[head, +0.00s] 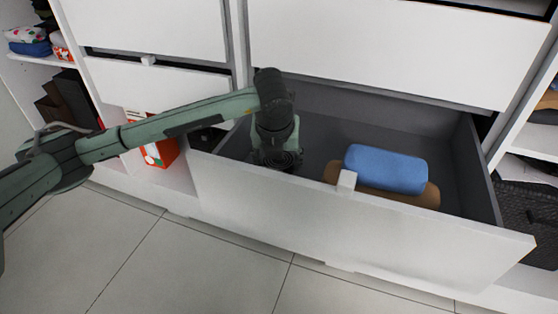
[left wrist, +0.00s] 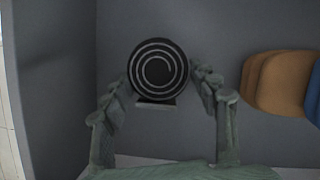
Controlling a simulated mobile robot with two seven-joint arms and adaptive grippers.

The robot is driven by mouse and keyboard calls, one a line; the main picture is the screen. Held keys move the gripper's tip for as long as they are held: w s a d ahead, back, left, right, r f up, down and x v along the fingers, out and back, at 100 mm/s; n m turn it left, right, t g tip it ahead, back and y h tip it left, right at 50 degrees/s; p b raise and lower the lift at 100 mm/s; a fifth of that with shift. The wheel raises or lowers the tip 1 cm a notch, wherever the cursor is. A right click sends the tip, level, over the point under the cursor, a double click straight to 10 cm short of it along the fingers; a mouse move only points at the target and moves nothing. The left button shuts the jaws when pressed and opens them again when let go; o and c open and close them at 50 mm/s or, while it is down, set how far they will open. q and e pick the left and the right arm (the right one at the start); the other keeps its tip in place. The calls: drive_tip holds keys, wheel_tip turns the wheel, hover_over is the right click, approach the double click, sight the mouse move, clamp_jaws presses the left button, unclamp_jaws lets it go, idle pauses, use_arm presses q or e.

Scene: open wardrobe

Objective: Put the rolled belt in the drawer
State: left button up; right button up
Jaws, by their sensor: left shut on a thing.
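The drawer (head: 330,226) is pulled open, with a white front and a dark grey inside. My left gripper (head: 277,158) reaches down into its left part. In the left wrist view, the rolled belt (left wrist: 158,70), a dark coil with a pale spiral, sits between the fingers of my left gripper (left wrist: 160,84), which is shut on it. The grey drawer bottom shows around the belt; I cannot tell whether the belt touches it. The belt is hidden in the head view. My right gripper is not in view.
A blue folded cloth (head: 385,169) lies on a tan one (head: 425,195) in the drawer's right part. Bare drawer floor lies between them and my gripper. A closed white drawer front (head: 390,50) is above. Shelves with clothes and boxes stand on both sides.

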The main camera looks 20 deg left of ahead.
use_arm(q)
drive_tip(key=shift+f, duration=0.2)
drive_tip(key=o, duration=1.3)
drive_tip(key=shift+c, duration=0.2)
drive_tip(key=v, duration=1.2)
drive_tip(key=shift+s, duration=0.1)
